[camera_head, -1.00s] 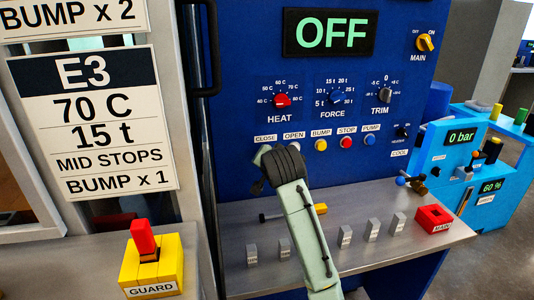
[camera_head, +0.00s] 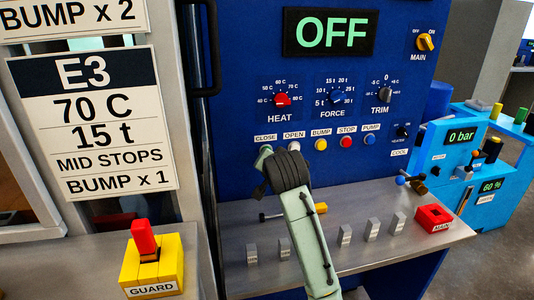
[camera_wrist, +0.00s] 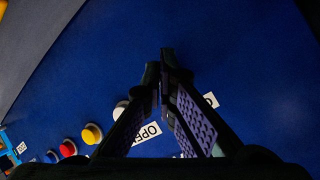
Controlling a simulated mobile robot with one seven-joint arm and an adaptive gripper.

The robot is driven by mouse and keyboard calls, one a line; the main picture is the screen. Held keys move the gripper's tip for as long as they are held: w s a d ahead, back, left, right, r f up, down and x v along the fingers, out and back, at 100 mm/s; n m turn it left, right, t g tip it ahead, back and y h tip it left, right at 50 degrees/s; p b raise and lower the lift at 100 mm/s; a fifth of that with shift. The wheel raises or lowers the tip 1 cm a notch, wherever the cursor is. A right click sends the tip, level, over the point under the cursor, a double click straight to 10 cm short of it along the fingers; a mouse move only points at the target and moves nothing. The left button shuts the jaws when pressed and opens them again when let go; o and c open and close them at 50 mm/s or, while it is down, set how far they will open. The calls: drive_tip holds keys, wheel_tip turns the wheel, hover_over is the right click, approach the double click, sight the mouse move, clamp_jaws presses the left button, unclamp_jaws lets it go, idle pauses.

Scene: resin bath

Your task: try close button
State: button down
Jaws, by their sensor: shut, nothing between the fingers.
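The CLOSE label (camera_head: 265,138) is at the left end of a button row on the blue panel. A pale green round shape (camera_head: 265,150) just below it appears to be the close button, partly covered by my gripper. My gripper (camera_wrist: 164,62) is shut and empty, its fingertips together in front of the panel around the close button. In the wrist view the fingers hide most of that spot, and I cannot tell whether they touch the button. The dark gripper body also shows in the head view (camera_head: 286,172). The white open button (camera_head: 294,146) is just right of it.
Yellow (camera_head: 320,144), red (camera_head: 345,141) and blue (camera_head: 370,139) buttons continue the row rightward. The display (camera_head: 330,33) reads OFF. Below, a grey shelf (camera_head: 395,255) carries several grey blocks and a red MAIN block (camera_head: 434,218). A yellow GUARD block (camera_head: 152,265) stands at left.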

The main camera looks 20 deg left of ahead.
drive_tip(key=shift+s+d, duration=0.7)
drive_tip(key=shift+s, duration=0.35)
drive_tip(key=shift+s+d, duration=0.7)
drive_tip(key=shift+s, duration=0.3)
